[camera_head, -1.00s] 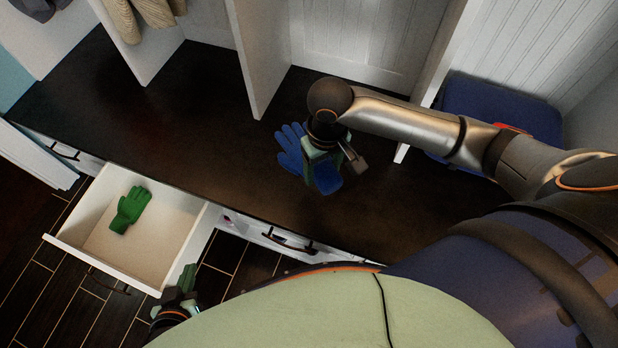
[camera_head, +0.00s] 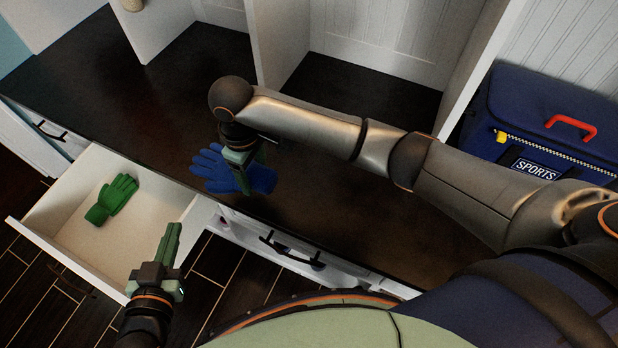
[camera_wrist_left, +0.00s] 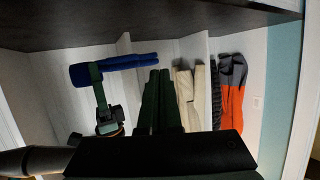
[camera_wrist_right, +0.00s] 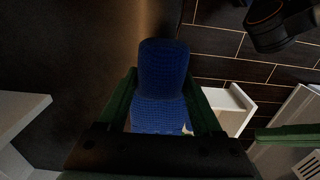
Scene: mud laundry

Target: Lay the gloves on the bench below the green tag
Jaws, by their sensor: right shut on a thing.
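A blue glove (camera_head: 262,180) is between the fingers of my right gripper (camera_head: 240,172), which is shut on it over the front part of the dark bench (camera_head: 330,205). The glove's fingers point left; whether it touches the bench is unclear. The same glove fills the middle of the right wrist view (camera_wrist_right: 163,70) and shows in the left wrist view (camera_wrist_left: 120,63). A green glove (camera_head: 111,199) lies in the open drawer (camera_head: 150,235). My left gripper (camera_head: 170,240) is empty beside the drawer's right front corner; its fingers look together. I see no green tag.
A navy sports bag (camera_head: 540,120) with a red handle stands at the right of the bench. White dividers (camera_head: 280,45) rise from the bench's back. Hanging clothes (camera_wrist_left: 232,90) show in the left wrist view. The left part of the bench is clear.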

